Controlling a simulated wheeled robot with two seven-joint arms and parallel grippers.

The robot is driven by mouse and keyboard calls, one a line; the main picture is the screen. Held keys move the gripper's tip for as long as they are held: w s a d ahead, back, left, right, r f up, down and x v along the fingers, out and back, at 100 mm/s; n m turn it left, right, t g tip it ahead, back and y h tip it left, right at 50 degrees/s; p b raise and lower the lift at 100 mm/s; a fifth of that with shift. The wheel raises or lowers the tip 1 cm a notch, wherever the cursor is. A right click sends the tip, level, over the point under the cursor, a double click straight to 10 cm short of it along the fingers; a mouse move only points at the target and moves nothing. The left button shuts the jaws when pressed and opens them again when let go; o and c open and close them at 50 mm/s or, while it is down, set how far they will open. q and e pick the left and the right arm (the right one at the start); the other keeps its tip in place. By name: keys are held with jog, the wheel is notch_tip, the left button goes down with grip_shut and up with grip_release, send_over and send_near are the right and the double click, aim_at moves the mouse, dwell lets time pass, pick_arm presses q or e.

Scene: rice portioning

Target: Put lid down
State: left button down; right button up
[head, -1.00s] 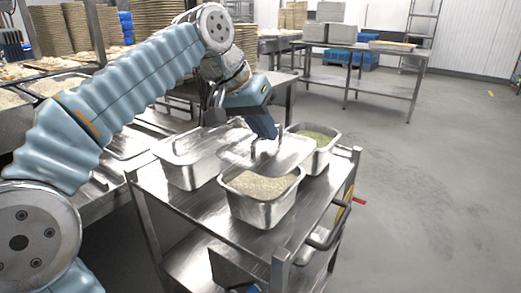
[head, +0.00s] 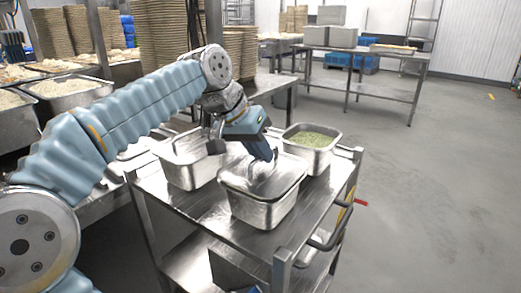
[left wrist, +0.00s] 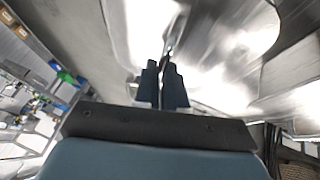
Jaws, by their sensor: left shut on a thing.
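A shiny metal lid (head: 285,178) lies over the front steel container (head: 262,212) on the cart and covers its opening. In the head view it looks level with the rim; I cannot tell whether it is fully seated. My left gripper (head: 272,158) is above the lid, shut on its handle. In the left wrist view the gripper's dark fingers (left wrist: 163,88) are closed together at the handle, with the blurred, bright lid (left wrist: 225,45) beyond them. The rice in the front container is hidden.
On the same cart (head: 205,212), a lidded container (head: 188,172) stands behind left and an open container (head: 318,160) with green contents behind right. The cart handle (head: 332,232) is at the right. Open floor lies further right.

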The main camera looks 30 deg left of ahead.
pick_arm(q)
jog(key=shift+f, duration=0.25)
jog(key=c, duration=1.2)
grip_release()
jog(key=shift+r, duration=0.2)
jog(key=p+v, duration=0.1)
jog(key=v, duration=1.1)
jog(key=shift+r+p, duration=0.35)
jog(key=shift+r, duration=0.1)
